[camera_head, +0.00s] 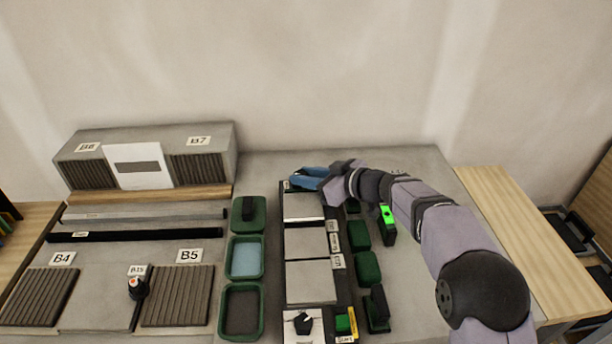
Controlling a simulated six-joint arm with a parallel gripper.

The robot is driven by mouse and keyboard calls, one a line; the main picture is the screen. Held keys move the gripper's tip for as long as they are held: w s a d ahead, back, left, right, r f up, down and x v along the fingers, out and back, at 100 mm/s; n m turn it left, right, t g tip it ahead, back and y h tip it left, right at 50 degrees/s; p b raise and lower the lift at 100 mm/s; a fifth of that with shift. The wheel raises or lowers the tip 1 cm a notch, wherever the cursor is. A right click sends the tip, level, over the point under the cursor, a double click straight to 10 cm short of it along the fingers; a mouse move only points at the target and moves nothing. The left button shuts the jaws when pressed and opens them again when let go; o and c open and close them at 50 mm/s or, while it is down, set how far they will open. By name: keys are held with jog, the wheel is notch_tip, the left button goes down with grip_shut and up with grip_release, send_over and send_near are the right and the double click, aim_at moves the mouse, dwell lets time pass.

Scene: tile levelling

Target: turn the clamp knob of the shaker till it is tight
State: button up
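My gripper (312,178) is at the far end of a long dark-framed unit (281,235), where blue parts show at the end of my arm. I cannot tell whether these are my fingers or something by them, or whether the gripper is open or shut. The clamp knob cannot be made out for sure there; my wrist covers part of that end. A black knob (304,322) sits on a white panel at the unit's near end, apart from my gripper. Pale flat plates (310,282) lie along the unit.
Green trays (241,310) stand left of the unit, and green blocks (368,268) stand right of it. A device with a lit green display (387,220) is beside my forearm. A grey ribbed block (220,140) stands at the back left.

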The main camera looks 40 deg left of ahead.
jog(key=shift+f+b, duration=0.2)
jog(key=shift+b, duration=0.9)
jog(key=m+t+b, duration=0.1)
jog(key=b, duration=0.1)
jog(key=shift+s+f+b, duration=0.1)
jog(key=shift+s+b, duration=0.05)
jog(key=shift+b, duration=0.2)
jog(key=m+t+b, duration=0.1)
jog(key=t+b, duration=0.1)
jog(key=b, duration=0.2)
jog(key=shift+s+m, duration=0.15)
jog(key=shift+m, duration=0.15)
jog(key=shift+s+r+m+t+h+b, duration=0.1)
jog(key=shift+r+m+t+h+b, duration=0.1)
jog(key=shift+m+t+b, duration=0.3)
jog(key=shift+r+m+t+h+b, duration=0.1)
jog(key=shift+m+t+h+b, duration=0.1)
jog(key=shift+m+t+b, duration=0.25)
jog(key=shift+a+m+t+h, duration=0.1)
jog(key=shift+m+t+h, duration=0.25)
jog(key=shift+t, duration=0.1)
jog(key=shift+s+m+t+h+p, duration=0.1)
jog(key=shift+m+t+h+p, duration=0.2)
jog(key=shift+m+t, duration=0.25)
jog(key=o, duration=1)
jog(key=shift+o, duration=0.2)
